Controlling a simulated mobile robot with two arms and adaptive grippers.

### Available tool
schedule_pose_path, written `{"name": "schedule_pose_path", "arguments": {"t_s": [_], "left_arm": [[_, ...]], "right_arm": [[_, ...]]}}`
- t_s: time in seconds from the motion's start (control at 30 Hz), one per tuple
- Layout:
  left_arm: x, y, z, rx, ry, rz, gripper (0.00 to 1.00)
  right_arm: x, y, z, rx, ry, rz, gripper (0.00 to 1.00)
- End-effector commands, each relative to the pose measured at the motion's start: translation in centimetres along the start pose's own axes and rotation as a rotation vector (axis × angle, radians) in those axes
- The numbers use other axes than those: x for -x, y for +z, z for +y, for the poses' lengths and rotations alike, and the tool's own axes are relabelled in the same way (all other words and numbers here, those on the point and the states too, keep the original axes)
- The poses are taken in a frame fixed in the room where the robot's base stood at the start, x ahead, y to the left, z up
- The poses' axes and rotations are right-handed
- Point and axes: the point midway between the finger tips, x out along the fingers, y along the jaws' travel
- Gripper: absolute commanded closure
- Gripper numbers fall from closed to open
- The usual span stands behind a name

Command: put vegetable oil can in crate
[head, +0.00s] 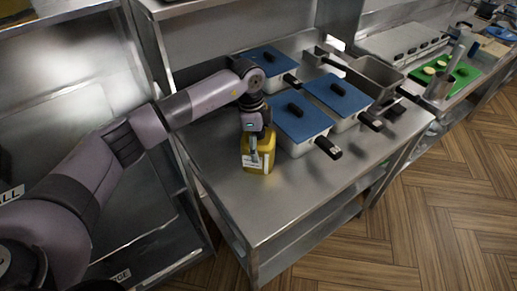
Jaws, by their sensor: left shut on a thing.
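The vegetable oil can (263,161) is a yellow container with a white label. It stands upright at the left front part of the steel counter. My left gripper (254,150) comes down on it from above and is shut on it. The gripper covers part of the can's top and front, so the exact grasp is partly hidden. I cannot tell whether the can is lifted off the counter. No crate can be made out in the head view. My right gripper is not in view.
A green board (462,76) lies farther right. The counter's front (285,205) is clear. Steel shelving (62,130) stands left.

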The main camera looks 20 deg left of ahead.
Motion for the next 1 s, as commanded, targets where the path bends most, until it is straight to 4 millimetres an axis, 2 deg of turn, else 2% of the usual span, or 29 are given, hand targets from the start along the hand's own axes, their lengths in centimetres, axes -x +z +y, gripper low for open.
{"name": "schedule_pose_path", "arguments": {"t_s": [0.17, 0.37, 0.57, 0.77, 1.0], "left_arm": [[0.1, 0.0, 0.0, 0.0, -0.001, 0.0, 0.58], [0.2, 0.0, -0.1, 0.0, -0.002, 0.001, 0.58], [1.6, -0.2, -0.1, 0.0, -0.004, 0.001, 0.58], [5.6, -0.7, -0.2, -0.001, -0.008, 0.003, 0.58], [12.6, -1.6, -0.2, -0.001, -0.008, 0.002, 0.58]], "right_arm": [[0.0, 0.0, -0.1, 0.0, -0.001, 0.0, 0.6], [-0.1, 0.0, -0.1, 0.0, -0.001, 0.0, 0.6], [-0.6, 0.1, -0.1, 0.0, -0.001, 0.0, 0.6], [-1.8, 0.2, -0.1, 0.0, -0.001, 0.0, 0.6], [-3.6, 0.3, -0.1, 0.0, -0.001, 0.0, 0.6]]}}
